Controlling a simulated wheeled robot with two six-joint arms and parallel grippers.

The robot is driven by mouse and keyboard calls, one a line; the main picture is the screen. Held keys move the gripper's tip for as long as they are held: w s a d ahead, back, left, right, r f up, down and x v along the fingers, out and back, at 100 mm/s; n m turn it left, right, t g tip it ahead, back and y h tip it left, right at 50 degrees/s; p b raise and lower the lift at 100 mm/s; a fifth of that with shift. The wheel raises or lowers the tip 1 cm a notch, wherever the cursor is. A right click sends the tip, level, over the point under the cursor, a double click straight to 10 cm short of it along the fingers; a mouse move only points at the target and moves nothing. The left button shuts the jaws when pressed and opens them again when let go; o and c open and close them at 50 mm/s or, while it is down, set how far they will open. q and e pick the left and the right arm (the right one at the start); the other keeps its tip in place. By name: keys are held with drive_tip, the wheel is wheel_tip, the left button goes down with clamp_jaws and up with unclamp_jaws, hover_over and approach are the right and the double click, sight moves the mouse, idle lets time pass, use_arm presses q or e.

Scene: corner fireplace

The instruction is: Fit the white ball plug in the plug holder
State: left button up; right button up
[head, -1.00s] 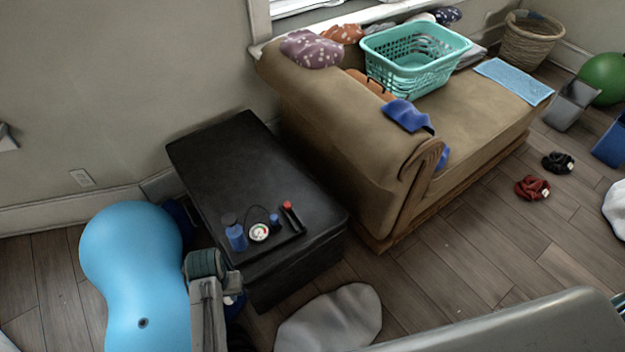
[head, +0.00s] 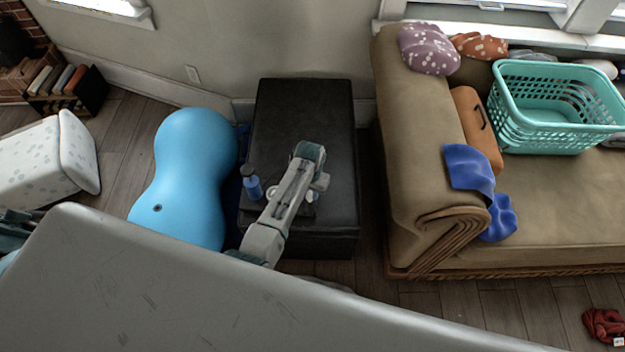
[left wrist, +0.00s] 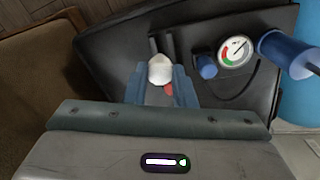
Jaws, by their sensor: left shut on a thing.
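My left gripper (head: 319,183) is over the black ottoman (head: 300,115) in the head view. In the left wrist view it is shut on the white ball plug (left wrist: 160,70), which shows as a rounded white end between the blue-grey fingers. Just beyond the plug are dark upright parts (left wrist: 161,45), perhaps the plug holder, with a small red part (left wrist: 168,90) near the fingers. I cannot tell whether the plug touches the holder. A round gauge (left wrist: 235,50) and blue pump (left wrist: 282,50) lie to the right. The arm hides most of this in the head view.
A light blue peanut ball (head: 190,170) with a dark valve hole stands left of the ottoman. A tan sofa (head: 415,160) with a turquoise basket (head: 545,125) is to the right.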

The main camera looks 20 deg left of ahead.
use_arm(q)
drive_tip(key=shift+w+a+r, duration=0.1)
drive_tip(key=shift+w+a, duration=0.05)
drive_tip(key=shift+w, duration=0.3)
drive_tip(key=shift+w+a+r, duration=0.1)
drive_tip(key=shift+w+a, duration=0.05)
drive_tip(key=shift+w, duration=0.25)
use_arm(e)
drive_tip(key=shift+s+r, duration=0.2)
drive_tip(key=shift+s, duration=0.35)
